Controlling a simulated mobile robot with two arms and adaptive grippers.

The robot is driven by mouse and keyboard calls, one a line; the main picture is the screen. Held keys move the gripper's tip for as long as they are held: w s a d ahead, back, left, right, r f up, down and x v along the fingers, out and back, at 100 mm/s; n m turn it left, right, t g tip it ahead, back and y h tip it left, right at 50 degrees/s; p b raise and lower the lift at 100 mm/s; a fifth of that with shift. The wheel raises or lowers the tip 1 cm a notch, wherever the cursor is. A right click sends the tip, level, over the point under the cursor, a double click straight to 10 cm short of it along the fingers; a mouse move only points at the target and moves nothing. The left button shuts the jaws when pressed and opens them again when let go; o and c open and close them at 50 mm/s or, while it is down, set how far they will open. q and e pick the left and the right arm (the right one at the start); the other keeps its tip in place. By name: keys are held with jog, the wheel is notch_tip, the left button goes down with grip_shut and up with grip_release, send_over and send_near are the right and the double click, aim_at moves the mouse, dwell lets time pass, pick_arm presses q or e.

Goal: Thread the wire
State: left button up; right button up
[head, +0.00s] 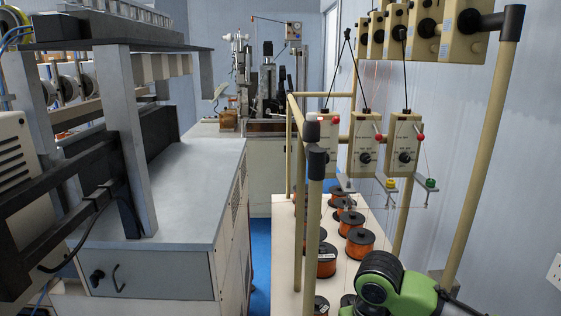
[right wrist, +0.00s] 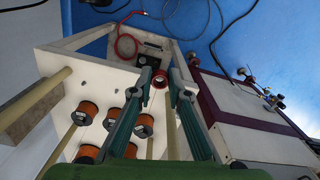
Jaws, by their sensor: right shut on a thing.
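Several copper-orange wire spools (head: 359,243) with dark flanges stand on the white shelf of the tan frame. Wire tensioners (head: 404,143) with red knobs hang above them, and faint thin wires run near their guide arms. In the right wrist view spools also show (right wrist: 88,116). My right arm is at the bottom right of the head view, its fingertips not visible there. My left gripper is not in view.
Tan upright posts (head: 314,220) with dark caps stand in front of the spools. A grey-topped cabinet (head: 190,190) is on the left, with a narrow blue floor strip (head: 261,260) between. A winding machine (head: 268,90) stands at the back. A red hose (right wrist: 122,42) lies in the wrist view.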

pick_arm(q)
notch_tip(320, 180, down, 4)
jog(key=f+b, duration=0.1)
jog(key=b, duration=0.2)
pick_arm(e)
jog(key=s+d+r+m, duration=0.2)
jog(key=s+d, duration=0.1)
jog(key=s, duration=0.6)
jog(key=w+a+f+n+p, duration=0.1)
jog(key=w+a+f+p, duration=0.2)
jog(key=w, duration=0.4)
jog(key=w+a+f+n+p, duration=0.1)
jog(key=w+f+n+p, duration=0.1)
jog(key=w+p, duration=0.35)
pick_arm(q)
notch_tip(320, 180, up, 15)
jog(key=p, duration=0.5)
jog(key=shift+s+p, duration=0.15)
jog(key=shift+p, duration=0.25)
pick_arm(e)
jog(key=s+d+f+n, duration=0.1)
jog(key=f+n, duration=0.1)
jog(key=f, duration=0.7)
jog(key=s+d+f+n, duration=0.1)
jog(key=d+f+n, duration=0.1)
jog(key=f, duration=0.7)
jog(key=shift+s+f+n, duration=0.25)
jog(key=shift+s+n, duration=0.1)
jog(key=shift+n, duration=0.45)
jog(key=shift+d, duration=0.1)
